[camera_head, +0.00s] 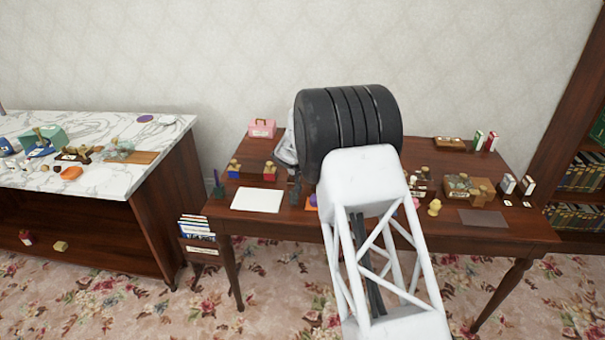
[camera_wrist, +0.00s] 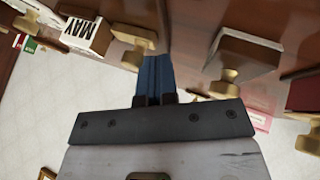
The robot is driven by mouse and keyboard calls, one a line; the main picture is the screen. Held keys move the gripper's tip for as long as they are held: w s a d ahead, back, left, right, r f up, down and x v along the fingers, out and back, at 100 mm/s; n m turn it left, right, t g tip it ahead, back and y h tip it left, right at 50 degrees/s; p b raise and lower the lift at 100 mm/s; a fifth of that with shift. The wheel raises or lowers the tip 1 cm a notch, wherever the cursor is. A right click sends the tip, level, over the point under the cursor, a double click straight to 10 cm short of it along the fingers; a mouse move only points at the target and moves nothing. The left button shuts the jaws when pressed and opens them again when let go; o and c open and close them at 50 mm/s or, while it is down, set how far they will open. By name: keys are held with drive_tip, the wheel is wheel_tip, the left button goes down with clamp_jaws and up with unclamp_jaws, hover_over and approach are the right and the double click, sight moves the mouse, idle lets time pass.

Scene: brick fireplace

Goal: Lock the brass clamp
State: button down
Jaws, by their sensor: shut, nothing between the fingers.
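I cannot pick out the brass clamp for certain. Several brass-coloured knobs and fittings show in the wrist view: one at the upper left (camera_wrist: 136,45), one in the middle (camera_wrist: 226,84) by a brown block, and one at the right edge (camera_wrist: 308,137) by a dark red block (camera_wrist: 304,92). My gripper (camera_wrist: 154,98) is shut and empty among them, touching none that I can make out. A narrow blue shape (camera_wrist: 153,72) shows at its fingertips; I cannot tell whether it is part of the fingers. In the head view my arm hides part of the wooden table (camera_head: 330,232).
The table holds a white sheet (camera_head: 257,200), a pink box (camera_head: 262,128), a brown block group (camera_head: 252,171) with red and blue ends, and several small items at right. A marble-topped counter (camera_head: 110,178) stands left.

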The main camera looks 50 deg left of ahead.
drive_tip(key=shift+w+d, duration=0.15)
drive_tip(key=shift+w, duration=0.05)
idle(0.3)
drive_tip(key=shift+w+d, duration=0.65)
drive_tip(key=shift+s+a, duration=0.3)
drive_tip(key=shift+s, duration=0.2)
drive_tip(key=s, duration=0.1)
drive_tip(key=s+a, duration=0.1)
drive_tip(key=s, duration=0.1)
drive_tip(key=shift+a, duration=0.3)
drive_tip(key=v, duration=0.9)
drive_tip(key=shift+r, duration=0.4)
drive_tip(key=shift+s, duration=0.1)
